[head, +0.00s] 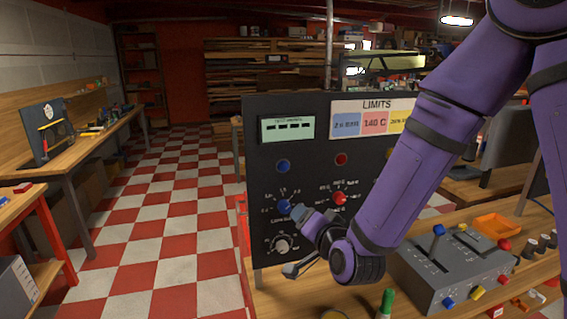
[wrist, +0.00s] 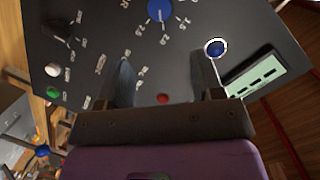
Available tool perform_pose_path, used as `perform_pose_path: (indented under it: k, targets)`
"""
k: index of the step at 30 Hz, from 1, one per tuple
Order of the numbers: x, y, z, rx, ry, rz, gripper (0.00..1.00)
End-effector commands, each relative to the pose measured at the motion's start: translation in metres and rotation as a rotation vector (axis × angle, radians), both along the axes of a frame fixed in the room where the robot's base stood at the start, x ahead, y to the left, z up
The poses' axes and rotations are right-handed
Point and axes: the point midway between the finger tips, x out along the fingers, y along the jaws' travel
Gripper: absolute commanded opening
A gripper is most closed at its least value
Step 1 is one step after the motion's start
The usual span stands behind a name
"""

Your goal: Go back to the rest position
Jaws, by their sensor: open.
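My purple arm reaches in from the right in the head view, and my gripper (head: 298,243) is in front of the lower left of a dark control panel (head: 262,185). In the wrist view my gripper (wrist: 165,80) is open, its two dark fingers apart with nothing held between them. A blue knob (head: 284,206) with a printed scale is close to the upper finger in the head view; it also shows in the wrist view (wrist: 160,9), beyond the fingertips. I cannot tell whether a finger touches the panel.
The panel also carries a white knob (head: 282,244), a red knob (head: 339,198), a blue button (head: 283,166) and a display (head: 287,128). A grey lever box (head: 440,275), an orange tray (head: 498,226) and a green marker (head: 386,303) are on the bench. The checkered floor (head: 165,220) is clear at left.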

Motion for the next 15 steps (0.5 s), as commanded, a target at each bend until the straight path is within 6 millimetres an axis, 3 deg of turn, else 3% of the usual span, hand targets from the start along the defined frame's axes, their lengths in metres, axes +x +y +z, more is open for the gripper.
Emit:
perform_pose_path:
  k: [8,15]
  targets:
    - [-0.003,-0.037,0.039,-0.257,0.09,0.051,0.61]
    - [-0.024,-0.079,0.072,-0.452,0.196,0.074,0.61]
